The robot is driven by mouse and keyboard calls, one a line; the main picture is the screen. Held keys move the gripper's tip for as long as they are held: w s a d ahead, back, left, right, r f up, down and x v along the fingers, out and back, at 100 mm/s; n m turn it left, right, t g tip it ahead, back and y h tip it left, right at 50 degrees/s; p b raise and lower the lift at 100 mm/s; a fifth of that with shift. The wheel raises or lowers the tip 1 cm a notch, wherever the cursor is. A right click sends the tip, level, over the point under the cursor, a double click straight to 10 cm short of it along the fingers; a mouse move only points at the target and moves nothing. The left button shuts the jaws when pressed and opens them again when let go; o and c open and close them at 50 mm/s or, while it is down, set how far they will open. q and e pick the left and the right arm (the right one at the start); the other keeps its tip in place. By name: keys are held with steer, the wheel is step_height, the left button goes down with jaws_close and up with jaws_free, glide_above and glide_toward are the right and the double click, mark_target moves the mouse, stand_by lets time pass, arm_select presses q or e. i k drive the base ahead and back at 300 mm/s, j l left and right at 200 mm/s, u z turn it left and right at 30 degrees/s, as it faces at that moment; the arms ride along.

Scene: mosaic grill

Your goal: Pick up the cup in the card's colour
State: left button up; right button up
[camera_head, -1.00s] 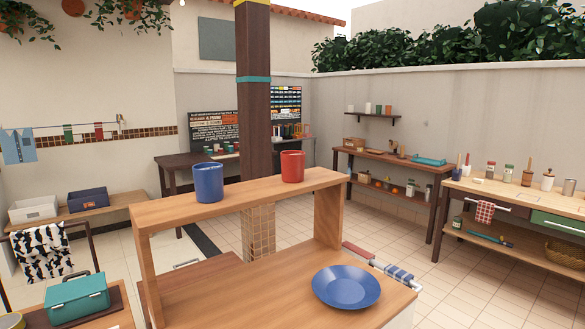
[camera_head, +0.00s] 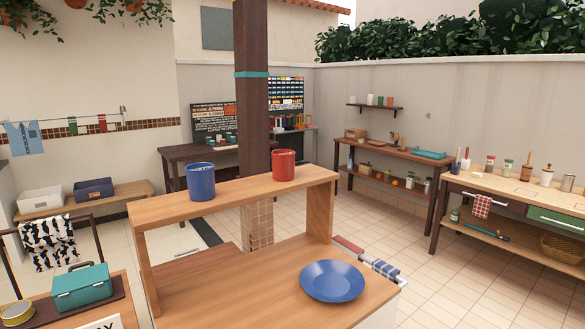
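A blue cup (camera_head: 201,181) stands upright on the left part of a raised wooden shelf (camera_head: 240,191). A red cup (camera_head: 284,165) stands upright on the same shelf, further right. A white card (camera_head: 102,324) with dark letters shows only in part at the bottom left edge; most of it is cut off and I see no colour patch on it. Neither of my grippers is in view.
A blue plate (camera_head: 332,281) lies on the wooden counter (camera_head: 245,290) below the shelf. A dark wooden post (camera_head: 254,100) rises behind the cups. A teal box (camera_head: 80,287) and a yellow tin (camera_head: 17,313) stand at the lower left. Tiled floor is open at the right.

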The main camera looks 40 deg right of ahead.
mark_target(283, 160)
steer(key=k+l+z, duration=0.2)
steer(key=l+z, duration=0.15)
steer(key=l, duration=0.9)
steer(key=l+z, duration=0.3)
steer(key=l, duration=0.95)
steer(key=i+l+z, duration=0.1)
steer(key=l+z, duration=0.25)
steer(key=l, duration=0.95)
